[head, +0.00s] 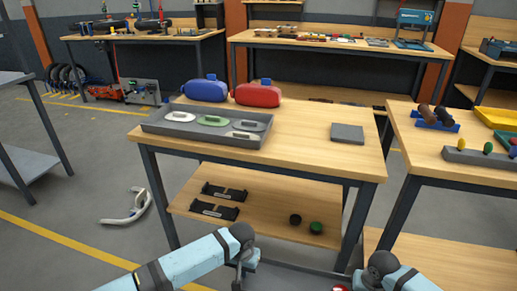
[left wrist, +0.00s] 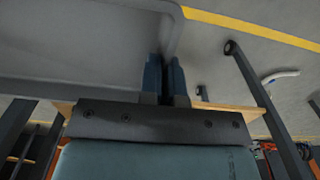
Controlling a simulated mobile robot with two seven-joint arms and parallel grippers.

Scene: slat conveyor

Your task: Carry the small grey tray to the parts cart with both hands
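In the left wrist view the small grey tray (left wrist: 75,45) fills the upper left, with its raised rounded rim. My left gripper (left wrist: 165,68) has its fingers close together with the tray's rim between them. In the head view my left gripper (head: 244,277) is at the bottom edge, in front of the workbench, its fingertips hardly visible. My right gripper (head: 363,282) is at the bottom right, its fingers hidden or cut off. A grey bar (head: 305,270) between the hands may be the tray's far rim; I cannot be sure. A grey-shelved frame (head: 30,166) at left may be the parts cart.
The workbench (head: 300,140) ahead bears a large grey tray (head: 155,128) of parts, blue and red containers and a dark flat square (head: 347,132). Its lower shelf holds black brackets and round parts. Another bench stands right. A white curved piece (head: 128,208) lies on the floor.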

